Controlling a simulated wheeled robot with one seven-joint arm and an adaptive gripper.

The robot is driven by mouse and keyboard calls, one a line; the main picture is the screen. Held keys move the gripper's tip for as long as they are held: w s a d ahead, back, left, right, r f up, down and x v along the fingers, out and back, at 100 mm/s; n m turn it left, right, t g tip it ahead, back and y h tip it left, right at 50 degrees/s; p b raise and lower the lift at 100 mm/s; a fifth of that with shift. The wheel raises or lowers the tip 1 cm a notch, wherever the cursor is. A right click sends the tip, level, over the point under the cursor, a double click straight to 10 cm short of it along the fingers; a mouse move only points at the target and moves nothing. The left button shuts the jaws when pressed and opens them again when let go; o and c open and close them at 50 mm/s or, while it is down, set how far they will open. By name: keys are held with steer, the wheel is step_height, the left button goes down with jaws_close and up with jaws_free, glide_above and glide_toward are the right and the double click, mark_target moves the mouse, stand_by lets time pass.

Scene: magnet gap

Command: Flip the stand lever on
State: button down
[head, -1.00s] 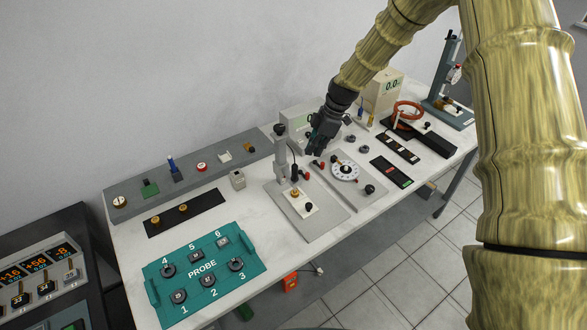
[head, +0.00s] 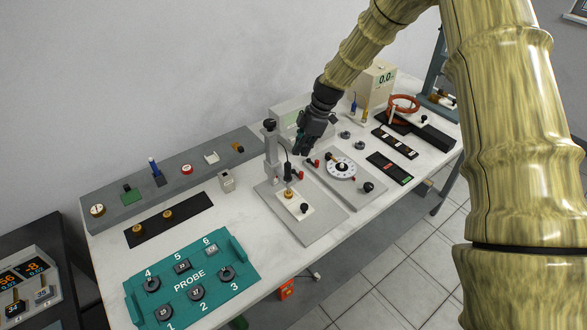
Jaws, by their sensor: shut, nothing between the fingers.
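A grey post stand (head: 271,158) rises from a flat grey plate (head: 315,232) in the middle of the bench. On that plate sits a white block (head: 295,206) with a brass knob (head: 289,193) and a small black-knobbed lever (head: 305,208). A second, blue-green stand (head: 436,75) is at the far right, partly hidden by my arm. I cannot tell from the picture which stand's lever is meant, or whether it is on. My gripper (head: 301,150) is shut and empty, pointing down just right of the grey post, above the plates; its fingertips are small and dark.
A dial plate (head: 342,168) with red and black knobs lies right of the post. A teal probe tray (head: 240,278) is at the front left. A grey strip of switches (head: 130,205) runs along the back left.

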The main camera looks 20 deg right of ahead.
steer(key=p, duration=0.4)
glide_toward(293, 171)
steer(key=shift+s+a+f, duration=0.55)
steer(key=shift+a+f, duration=0.2)
steer(key=shift+f, duration=0.1)
steer(key=shift+s+a+f, duration=0.55)
steer(key=shift+a+f, duration=0.2)
steer(key=shift+f, duration=0.1)
steer(key=shift+s+a+f, duration=0.6)
steer(key=shift+a+f, duration=0.2)
steer(key=shift+f, duration=0.05)
steer(key=shift+f+b, duration=0.1)
steer(key=shift+b, duration=0.4)
